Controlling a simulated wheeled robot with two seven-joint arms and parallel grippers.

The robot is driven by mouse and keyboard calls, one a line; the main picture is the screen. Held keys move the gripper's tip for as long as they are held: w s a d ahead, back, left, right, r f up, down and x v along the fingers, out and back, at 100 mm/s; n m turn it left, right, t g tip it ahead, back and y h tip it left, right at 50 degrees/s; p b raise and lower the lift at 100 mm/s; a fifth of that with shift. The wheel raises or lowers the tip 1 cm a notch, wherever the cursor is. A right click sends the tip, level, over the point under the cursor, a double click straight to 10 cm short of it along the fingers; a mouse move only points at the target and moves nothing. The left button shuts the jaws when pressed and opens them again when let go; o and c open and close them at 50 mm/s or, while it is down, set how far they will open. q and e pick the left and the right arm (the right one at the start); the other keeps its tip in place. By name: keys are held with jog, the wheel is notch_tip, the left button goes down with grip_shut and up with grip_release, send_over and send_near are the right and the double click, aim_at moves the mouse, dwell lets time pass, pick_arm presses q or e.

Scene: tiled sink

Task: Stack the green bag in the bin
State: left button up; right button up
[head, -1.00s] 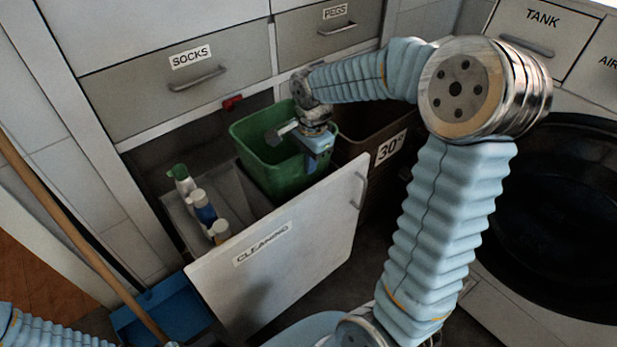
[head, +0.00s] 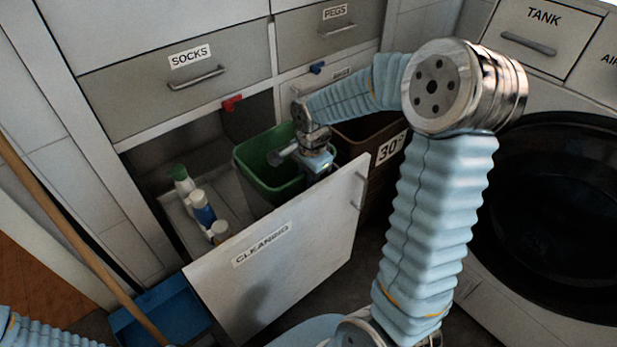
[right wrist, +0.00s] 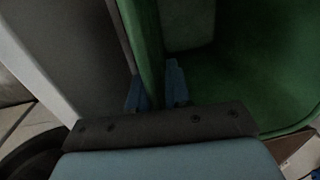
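The green bag (head: 262,150) looks like an open, box-shaped green container. It sits low inside the pulled-out drawer marked CLEANING (head: 300,240), its lower part hidden by the drawer front. My right gripper (head: 318,168) is at its right rim. In the right wrist view my two blue fingers (right wrist: 157,88) stand on either side of the green wall (right wrist: 149,45), shut on it. Whether the container's bottom touches the drawer floor is hidden. My left gripper is out of view; only a bit of its arm shows bottom left.
Several bottles (head: 202,205) stand in the drawer's left part. A brown bin marked 30° (head: 375,165) stands right of the drawer. A blue dustpan (head: 165,310) and a wooden handle (head: 75,240) are at the left. A washing machine (head: 550,200) is at the right.

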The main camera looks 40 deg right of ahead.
jog(key=shift+r, duration=0.1)
jog(key=shift+r+p, duration=0.25)
jog(key=shift+p, duration=0.05)
notch_tip(320, 180, up, 12)
jog(key=s, duration=0.1)
jog(key=shift+p, duration=0.45)
jog(key=shift+s+f, duration=0.1)
jog(key=shift+f, duration=0.05)
